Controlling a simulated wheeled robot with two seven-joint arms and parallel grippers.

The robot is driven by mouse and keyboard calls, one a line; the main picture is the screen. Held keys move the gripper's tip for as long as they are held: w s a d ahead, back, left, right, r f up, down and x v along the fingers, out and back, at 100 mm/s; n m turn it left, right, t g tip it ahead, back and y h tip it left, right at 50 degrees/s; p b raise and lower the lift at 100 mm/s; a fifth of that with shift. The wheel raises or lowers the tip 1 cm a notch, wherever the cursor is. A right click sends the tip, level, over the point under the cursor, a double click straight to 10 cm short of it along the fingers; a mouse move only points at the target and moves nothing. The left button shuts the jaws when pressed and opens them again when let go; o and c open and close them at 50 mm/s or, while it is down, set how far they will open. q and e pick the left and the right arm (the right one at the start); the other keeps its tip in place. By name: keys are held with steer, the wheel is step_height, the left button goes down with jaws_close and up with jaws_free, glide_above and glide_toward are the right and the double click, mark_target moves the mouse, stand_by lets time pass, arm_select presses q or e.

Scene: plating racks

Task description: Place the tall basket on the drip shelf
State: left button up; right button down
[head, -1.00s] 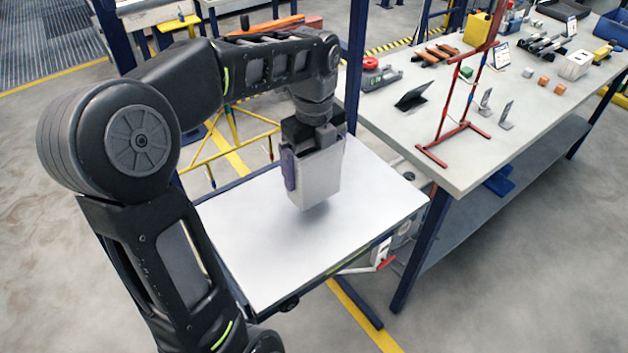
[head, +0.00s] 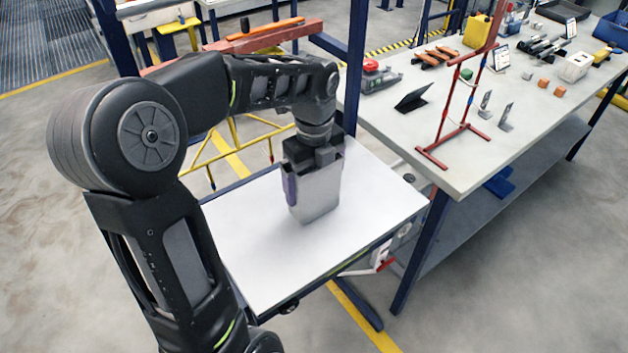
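The tall basket (head: 318,193) is a grey, box-like container, upright over the white shelf top (head: 259,246). Its lower end is at or very near the surface; I cannot tell whether it touches. My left gripper (head: 314,160) is at the basket's upper end, pointing down, with a purple finger part (head: 290,187) against its left side. It appears shut on the basket. The second finger is hidden. My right gripper is not in view.
A long work table (head: 452,178) with a red frame (head: 445,120), a black tablet stand (head: 412,97) and small parts stands at the right. A blue post (head: 354,80) rises behind the shelf. The shelf's left and front areas are clear.

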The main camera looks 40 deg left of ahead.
arm_select(q)
steer(key=shift+o, duration=0.3)
steer(key=shift+r, duration=0.1)
step_height(320, 180, up, 8)
steer(key=shift+f, duration=0.2)
steer(key=shift+d, duration=0.1)
stand_by(0.9)
